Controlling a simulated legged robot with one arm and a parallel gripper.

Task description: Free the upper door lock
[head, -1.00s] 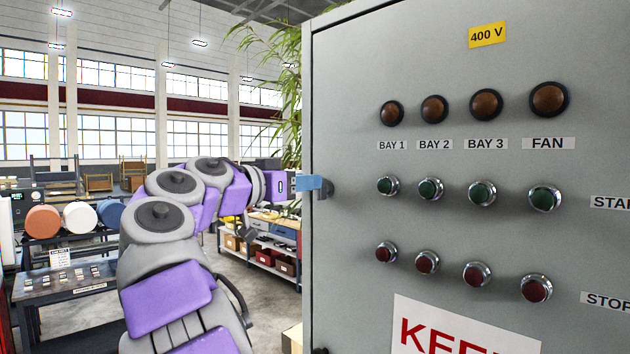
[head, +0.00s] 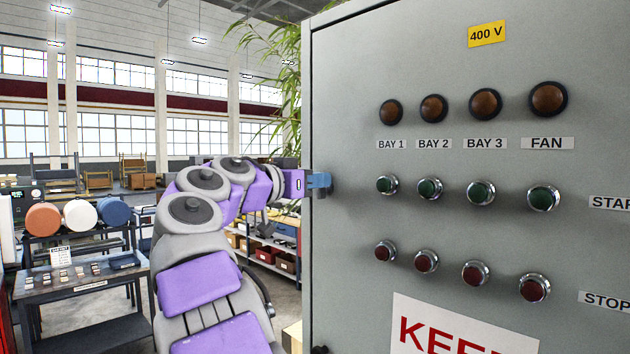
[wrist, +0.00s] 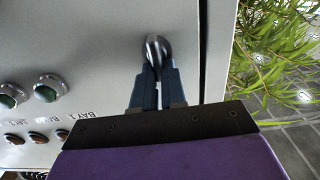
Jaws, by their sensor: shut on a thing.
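The upper door lock (wrist: 156,48) is a dark, shiny rounded knob near the edge of the grey cabinet door (head: 450,60). In the wrist view it sits between the two blue fingers of my gripper (wrist: 157,75), which are shut on it. In the head view my gripper (head: 321,182) reaches the left edge of the door from the left, and its blue fingers hide most of the lock. The turn of the lock is hard to judge.
A dark lower fitting (head: 320,350) shows at the door's bottom left. Brown lamps, green start buttons (head: 430,189) and red stop buttons (head: 426,261) stick out to the right of my gripper. A plant (wrist: 275,60) stands beyond the door edge.

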